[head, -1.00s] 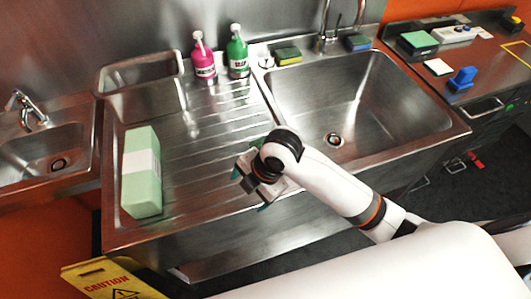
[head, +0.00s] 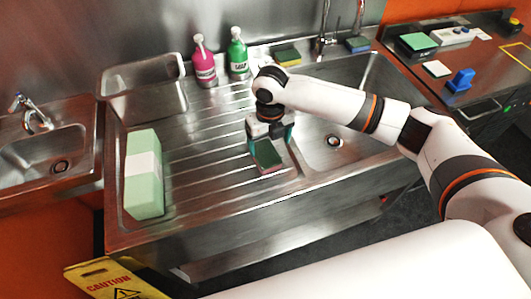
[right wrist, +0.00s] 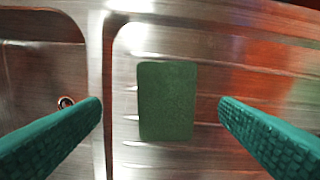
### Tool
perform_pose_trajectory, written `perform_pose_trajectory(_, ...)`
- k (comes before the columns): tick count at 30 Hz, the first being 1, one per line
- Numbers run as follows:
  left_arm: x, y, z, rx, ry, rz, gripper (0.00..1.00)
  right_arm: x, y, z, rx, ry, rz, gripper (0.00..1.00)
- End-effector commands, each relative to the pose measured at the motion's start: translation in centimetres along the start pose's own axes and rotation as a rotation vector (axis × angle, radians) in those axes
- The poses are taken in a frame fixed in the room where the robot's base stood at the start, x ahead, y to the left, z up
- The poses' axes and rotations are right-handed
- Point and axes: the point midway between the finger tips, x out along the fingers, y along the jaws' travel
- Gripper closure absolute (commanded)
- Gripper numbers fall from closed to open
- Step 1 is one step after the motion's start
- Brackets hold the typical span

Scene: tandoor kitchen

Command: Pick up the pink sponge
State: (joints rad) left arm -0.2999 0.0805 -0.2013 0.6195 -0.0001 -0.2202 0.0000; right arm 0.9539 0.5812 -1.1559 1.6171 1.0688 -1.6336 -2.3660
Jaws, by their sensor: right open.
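A sponge with a dark green top (head: 267,154) and a reddish-pink edge lies flat on the ribbed steel drainboard (head: 205,150), beside the right basin. My right gripper (head: 270,136) is above it, pointing down, open and empty. In the right wrist view the green top of the sponge (right wrist: 167,100) lies between the two teal fingers of my right gripper (right wrist: 161,108), with clear space on both sides; its pink part is hidden there. My left gripper is not in view.
A pink bottle (head: 203,65) and a green bottle (head: 238,55) stand at the back. A yellow-green sponge (head: 287,54) and a blue-green sponge (head: 358,45) lie near the tap. A pale green box (head: 143,175) is on the drainboard's left. The right basin (head: 350,90) is empty.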

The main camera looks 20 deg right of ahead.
Motion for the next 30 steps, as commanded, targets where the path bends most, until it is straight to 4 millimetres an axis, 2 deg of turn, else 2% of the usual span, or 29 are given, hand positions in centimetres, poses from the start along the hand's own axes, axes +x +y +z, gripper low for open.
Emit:
perform_pose_trajectory(7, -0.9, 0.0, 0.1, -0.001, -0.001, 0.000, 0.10, 1.7, -0.3, -0.4, 0.003, -0.001, -0.001, 0.15)
perform_pose_trajectory(15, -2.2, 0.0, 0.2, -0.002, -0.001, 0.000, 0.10, 5.4, -0.7, -1.0, 0.001, -0.001, 0.000, 0.15)
perform_pose_trajectory(24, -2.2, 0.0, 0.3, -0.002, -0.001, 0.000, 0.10, 6.1, -0.7, -1.1, 0.001, 0.002, 0.000, 0.15)
perform_pose_trajectory(26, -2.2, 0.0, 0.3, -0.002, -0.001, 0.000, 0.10, 6.1, -0.7, -1.1, 0.001, 0.002, 0.000, 0.24)
perform_pose_trajectory(30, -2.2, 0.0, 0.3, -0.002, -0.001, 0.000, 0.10, 6.1, -0.7, -1.1, 0.001, 0.003, 0.000, 0.47)
